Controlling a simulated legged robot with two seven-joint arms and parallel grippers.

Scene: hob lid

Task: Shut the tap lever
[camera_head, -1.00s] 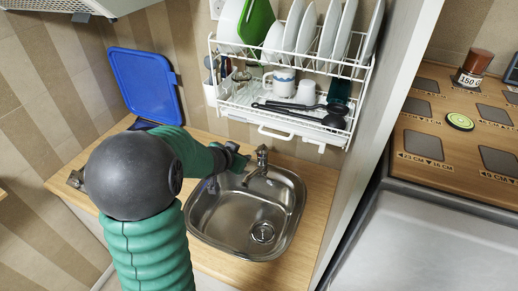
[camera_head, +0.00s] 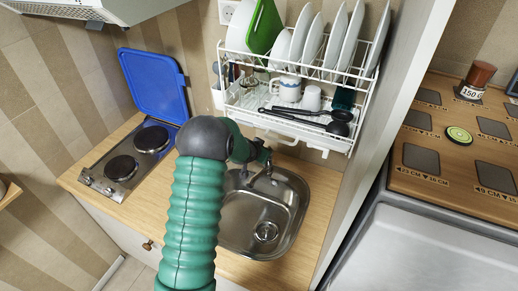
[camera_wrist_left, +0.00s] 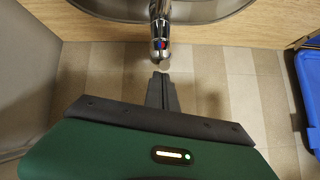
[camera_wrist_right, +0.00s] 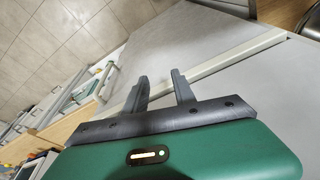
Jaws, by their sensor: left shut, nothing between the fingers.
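The chrome tap (camera_head: 259,178) stands at the back rim of the sink (camera_head: 234,232); my left gripper (camera_head: 265,158) is right at its top and hides part of it. In the left wrist view the tap (camera_wrist_left: 160,18) shows at top centre, with a red and blue mark (camera_wrist_left: 159,43) on its near end. The left gripper's fingers (camera_wrist_left: 162,78) are shut and empty, their tips close to that marked end; I cannot tell whether they touch it. The lever's exact position is unclear. My right gripper (camera_wrist_right: 161,85) is open and empty, away from the sink.
A white dish rack (camera_head: 290,110) with plates and cups hangs just above the tap. The hob (camera_head: 133,160) is on the left, its blue lid (camera_head: 153,82) standing up against the wall. A tall pale panel (camera_head: 385,110) bounds the sink's right side.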

